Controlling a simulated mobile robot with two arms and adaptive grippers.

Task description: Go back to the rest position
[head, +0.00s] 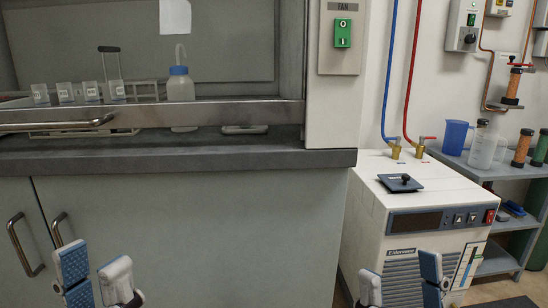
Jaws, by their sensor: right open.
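My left gripper (96,268) shows at the bottom left of the head view, in front of the grey cabinet doors. Its two blue-and-white fingers stand apart with nothing between them. My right gripper (400,270) shows at the bottom right, in front of the white chiller box (405,215). Its fingers are apart and empty. Both grippers point upward in the picture. The lower parts of both are cut off by the frame edge.
A fume hood with a dark worktop (220,155) fills the left. Inside are a wash bottle (180,90) and several labelled vials (66,93). Blue and red hoses run to the chiller. A shelf at right holds a blue jug (455,137).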

